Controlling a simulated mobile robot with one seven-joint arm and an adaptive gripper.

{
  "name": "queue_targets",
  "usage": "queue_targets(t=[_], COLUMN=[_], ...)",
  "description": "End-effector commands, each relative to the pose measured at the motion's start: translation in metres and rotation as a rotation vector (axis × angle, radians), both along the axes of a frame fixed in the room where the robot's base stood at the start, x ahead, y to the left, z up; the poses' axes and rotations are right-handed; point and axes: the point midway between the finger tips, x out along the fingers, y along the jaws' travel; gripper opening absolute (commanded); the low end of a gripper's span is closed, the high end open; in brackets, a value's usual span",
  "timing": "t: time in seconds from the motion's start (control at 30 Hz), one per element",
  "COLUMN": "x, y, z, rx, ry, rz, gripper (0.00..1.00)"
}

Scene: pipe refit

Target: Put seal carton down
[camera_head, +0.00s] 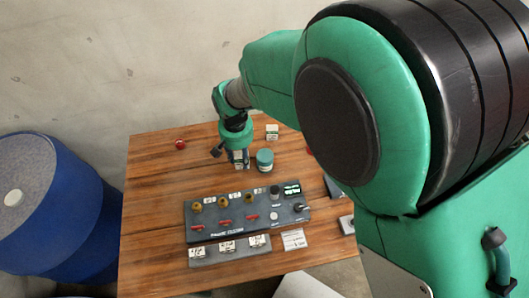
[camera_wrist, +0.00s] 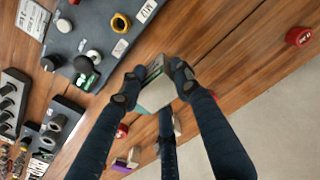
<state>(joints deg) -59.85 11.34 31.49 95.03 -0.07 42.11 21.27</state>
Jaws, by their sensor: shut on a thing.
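The seal carton, a small pale box with a greenish edge, is in my gripper (camera_wrist: 154,84). In the wrist view the carton (camera_wrist: 156,96) sits between the dark fingertips, with wooden tabletop behind it. In the head view my gripper (camera_head: 239,160) points down over the table, behind the grey panel and just left of a teal-lidded jar. Only a small pale part of the carton shows there. I cannot tell whether its underside touches the table.
The wooden table (camera_head: 155,213) bears a grey valve panel (camera_head: 240,219) with knobs and red handles. The teal jar (camera_head: 265,160) and a small white box (camera_head: 272,132) stand close to my gripper. Bare wood lies at the left.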

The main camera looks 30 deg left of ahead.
Motion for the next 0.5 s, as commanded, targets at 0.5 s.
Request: queue_targets(t=[0.5], x=[-0.007], y=[-0.140], z=[0.024], rx=[-0.001], ry=[0.000], rz=[0.100], gripper=[0.06])
